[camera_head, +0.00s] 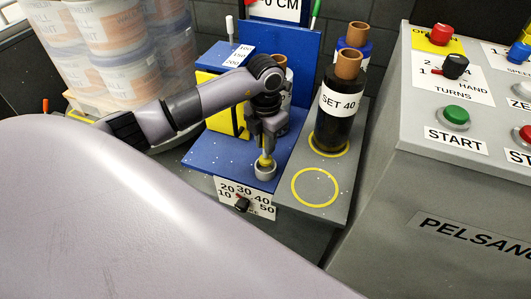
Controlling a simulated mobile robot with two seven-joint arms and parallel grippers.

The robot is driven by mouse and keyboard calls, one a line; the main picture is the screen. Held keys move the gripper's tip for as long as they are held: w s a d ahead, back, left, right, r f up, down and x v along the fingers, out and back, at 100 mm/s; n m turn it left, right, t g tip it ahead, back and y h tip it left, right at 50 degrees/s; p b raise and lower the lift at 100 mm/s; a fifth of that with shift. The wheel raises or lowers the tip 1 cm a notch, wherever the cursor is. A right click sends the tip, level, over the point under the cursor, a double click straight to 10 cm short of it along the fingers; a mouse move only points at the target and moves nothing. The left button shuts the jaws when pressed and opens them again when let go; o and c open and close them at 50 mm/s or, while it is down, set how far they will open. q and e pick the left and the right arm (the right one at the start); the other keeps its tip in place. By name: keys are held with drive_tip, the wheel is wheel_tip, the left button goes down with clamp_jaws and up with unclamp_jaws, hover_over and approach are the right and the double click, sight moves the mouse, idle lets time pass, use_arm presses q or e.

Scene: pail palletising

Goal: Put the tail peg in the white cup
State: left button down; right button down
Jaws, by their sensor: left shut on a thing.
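My left gripper (266,149) points down over the blue plate (218,152) and is shut on the yellow tail peg (266,160). The upper part of the peg is hidden by the fingers. The small white cup (264,173) stands near the front edge of the blue plate, directly below the gripper. The peg's lower end shows at the cup's mouth. I cannot tell whether it is inside the cup or just above it. My right gripper is not in view.
An empty yellow ring (315,188) lies in front. A control panel (455,90) stands further right. Stacked pails (108,25) stand back left. My own large arm link fills the lower left.

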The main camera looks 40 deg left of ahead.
sight(265, 158)
use_arm(q)
wheel_tip(265, 158, down, 4)
drive_tip(key=shift+r+b, duration=0.1)
drive_tip(key=shift+b, duration=0.3)
drive_tip(key=shift+f, duration=0.2)
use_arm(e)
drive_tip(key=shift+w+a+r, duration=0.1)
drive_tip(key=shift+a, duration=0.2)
use_arm(q)
drive_tip(key=shift+f, duration=0.15)
drive_tip(key=c, duration=1)
unclamp_jaws()
